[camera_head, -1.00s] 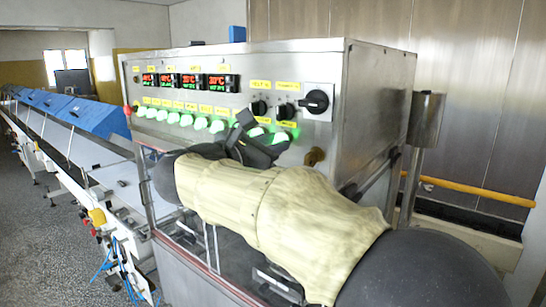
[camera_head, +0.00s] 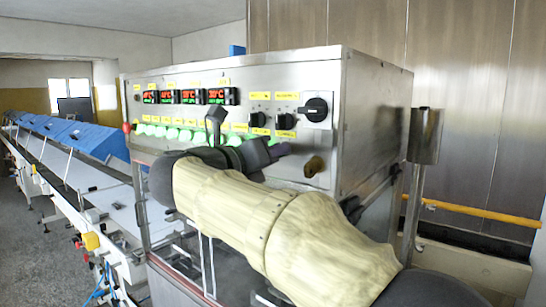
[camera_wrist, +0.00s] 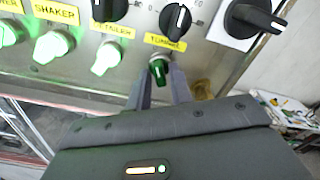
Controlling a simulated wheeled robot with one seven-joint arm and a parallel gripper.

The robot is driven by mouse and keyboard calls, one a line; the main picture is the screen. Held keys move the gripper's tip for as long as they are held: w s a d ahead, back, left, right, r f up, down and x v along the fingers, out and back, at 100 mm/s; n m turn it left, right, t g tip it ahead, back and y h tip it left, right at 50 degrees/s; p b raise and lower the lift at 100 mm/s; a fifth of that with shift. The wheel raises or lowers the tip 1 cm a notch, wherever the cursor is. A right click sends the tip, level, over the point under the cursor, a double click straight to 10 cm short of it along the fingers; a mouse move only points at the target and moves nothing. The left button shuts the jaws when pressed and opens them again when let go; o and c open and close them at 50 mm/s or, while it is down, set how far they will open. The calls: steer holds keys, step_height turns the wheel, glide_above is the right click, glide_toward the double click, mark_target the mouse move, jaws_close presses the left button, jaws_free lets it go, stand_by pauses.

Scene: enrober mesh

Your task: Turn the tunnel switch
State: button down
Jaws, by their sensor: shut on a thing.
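The tunnel switch (camera_wrist: 160,71) is a dark green rotary knob under the yellow TUNNEL label (camera_wrist: 165,42) in the wrist view. It looks dimmer than the bright green switches to its left. My gripper (camera_wrist: 162,85) is shut on it, with one finger on each side of the knob. In the head view my gripper (camera_head: 279,150) reaches the right end of the green switch row, and its fingers hide most of the tunnel switch there. The knob's exact angle is hard to tell.
Bright green switches, including one under the SHAKER label (camera_wrist: 53,44), stand close to the left. Black dials (camera_wrist: 175,20) sit above, with a large black rotary switch (camera_wrist: 254,18) to the right. A brass knob (camera_head: 314,167) protrudes just right of my fingers. A conveyor (camera_head: 90,185) runs left.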

steer(key=shift+f+n, duration=0.1)
steer(key=shift+n, duration=0.2)
steer(key=c, duration=1.5)
jaws_free()
steer(key=shift+s+a, duration=0.1)
steer(key=b+v, duration=0.3)
steer(key=v, duration=1.4)
steer(key=shift+a+b, duration=0.1)
steer(key=shift+b, duration=0.25)
